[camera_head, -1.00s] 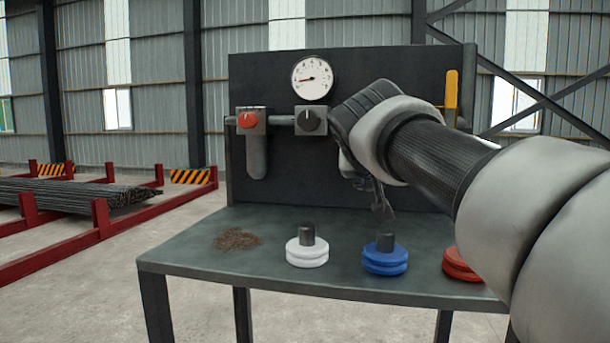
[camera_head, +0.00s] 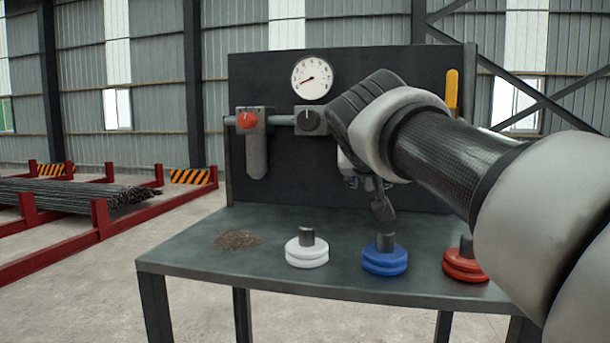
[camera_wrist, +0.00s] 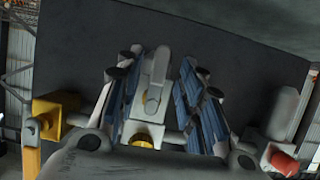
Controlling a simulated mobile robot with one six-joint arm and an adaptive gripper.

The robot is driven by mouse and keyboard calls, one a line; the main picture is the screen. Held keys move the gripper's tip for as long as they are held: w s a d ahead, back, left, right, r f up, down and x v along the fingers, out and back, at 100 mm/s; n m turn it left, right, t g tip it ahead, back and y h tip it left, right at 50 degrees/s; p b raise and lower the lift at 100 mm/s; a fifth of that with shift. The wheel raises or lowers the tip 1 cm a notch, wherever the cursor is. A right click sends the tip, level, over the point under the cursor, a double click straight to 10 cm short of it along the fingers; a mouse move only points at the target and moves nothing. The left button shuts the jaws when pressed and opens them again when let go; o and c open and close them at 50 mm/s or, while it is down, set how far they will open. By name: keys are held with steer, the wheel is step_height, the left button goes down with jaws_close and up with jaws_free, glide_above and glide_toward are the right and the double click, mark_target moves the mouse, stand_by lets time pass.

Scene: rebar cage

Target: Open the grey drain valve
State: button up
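The grey drain valve (camera_wrist: 157,70) shows in the wrist view as a pale grey lever handle with a brass-coloured fitting (camera_wrist: 143,141) at its base. That view is upside down, so the handle appears to point toward the bench. My gripper (camera_wrist: 170,88) is open, with a blue-padded finger on each side of the handle. I cannot tell whether either pad touches it. In the head view my gripper (camera_head: 378,195) is in front of the dark panel, above the bench, and my arm hides the valve.
The panel (camera_head: 320,170) carries a round gauge (camera_head: 312,78), a red knob (camera_head: 247,120), a black knob (camera_head: 308,120) and a yellow handle (camera_head: 451,90). White (camera_head: 307,253), blue (camera_head: 384,260) and red (camera_head: 465,266) discs with dark posts stand on the bench (camera_head: 200,260).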

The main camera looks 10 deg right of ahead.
steer(key=v, duration=1)
steer(key=shift+s, duration=0.2)
